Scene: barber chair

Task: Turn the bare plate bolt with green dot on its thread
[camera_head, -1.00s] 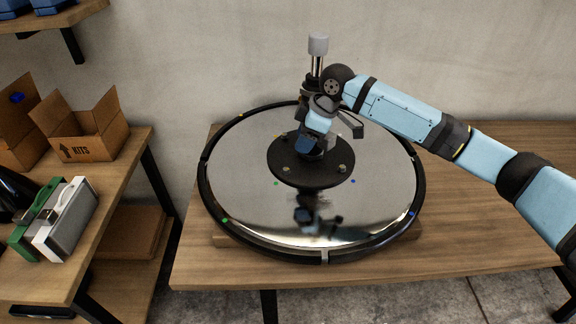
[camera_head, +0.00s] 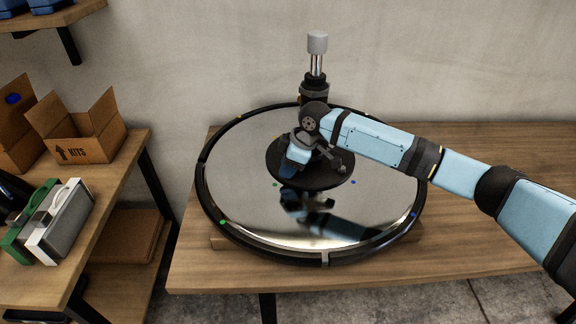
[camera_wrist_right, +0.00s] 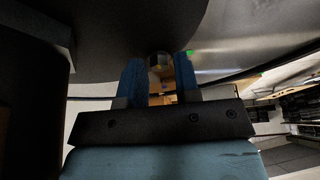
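A round dark plate (camera_head: 335,178) sits in the middle of a large mirror-like disc (camera_head: 250,215). A small green dot (camera_head: 275,184) lies on the disc beside the plate's lower left edge. My right gripper (camera_head: 287,170) is low over that side of the plate and hides the bolt there in the head view. In the right wrist view, my blue fingers (camera_wrist_right: 160,80) stand apart, one on each side of a metal bolt (camera_wrist_right: 159,62). The green dot (camera_wrist_right: 190,52) shows just right of it. I cannot tell whether the fingers touch the bolt. My left gripper is not in view.
More coloured dots mark the disc, including a blue dot (camera_head: 353,182). The wooden table (camera_head: 480,210) is clear to the right. A shelf at left holds cardboard boxes (camera_head: 85,135) and cases (camera_head: 62,222).

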